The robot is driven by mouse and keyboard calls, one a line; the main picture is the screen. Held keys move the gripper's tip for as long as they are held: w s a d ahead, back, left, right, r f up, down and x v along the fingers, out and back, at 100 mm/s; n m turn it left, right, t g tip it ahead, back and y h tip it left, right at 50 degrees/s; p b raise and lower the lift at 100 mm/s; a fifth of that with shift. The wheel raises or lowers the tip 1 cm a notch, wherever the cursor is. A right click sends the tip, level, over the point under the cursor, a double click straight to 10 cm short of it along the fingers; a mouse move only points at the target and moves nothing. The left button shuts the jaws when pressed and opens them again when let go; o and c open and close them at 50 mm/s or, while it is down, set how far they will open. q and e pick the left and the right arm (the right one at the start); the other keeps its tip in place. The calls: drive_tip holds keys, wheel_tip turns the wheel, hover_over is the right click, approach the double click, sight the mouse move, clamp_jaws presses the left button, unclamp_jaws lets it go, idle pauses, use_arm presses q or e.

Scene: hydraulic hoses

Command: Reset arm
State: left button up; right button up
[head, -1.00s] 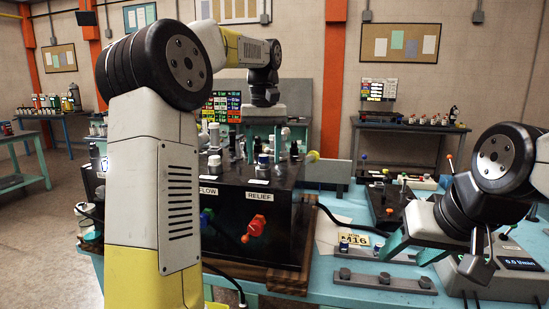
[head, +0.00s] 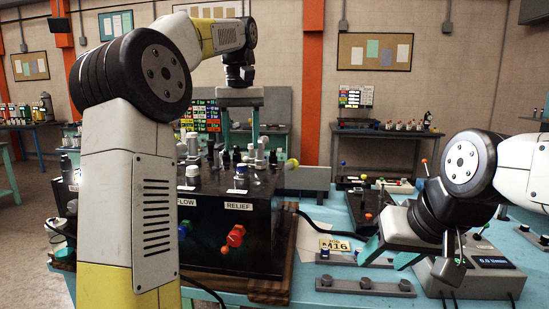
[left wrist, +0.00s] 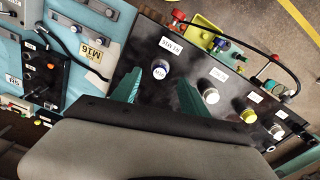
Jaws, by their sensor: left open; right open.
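My left gripper (head: 240,120) points down over the back of a black hydraulic console (head: 215,215), its two teal fingers apart with nothing seen between them.
The console's front has a red-orange knob (head: 233,238) under the RELIEF label. A yellow M16 card (head: 337,246) lies on the blue bench. A grey meter box (head: 478,272) stands beside my right gripper. Another bench (head: 385,132) stands behind.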

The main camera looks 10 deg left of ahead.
use_arm(q)
drive_tip(key=s+d+f+m+t+h, duration=0.1)
drive_tip(key=s+f+t, duration=0.2)
drive_tip(key=s+f, duration=0.5)
drive_tip(key=s+f+m+t+h, duration=0.1)
drive_tip(key=s+f, duration=0.6)
drive_tip(key=s, duration=0.8)
drive_tip(key=shift+d+f+m+t, duration=0.35)
drive_tip(key=shift+m+t, duration=0.25)
drive_tip(key=shift+t, duration=0.4)
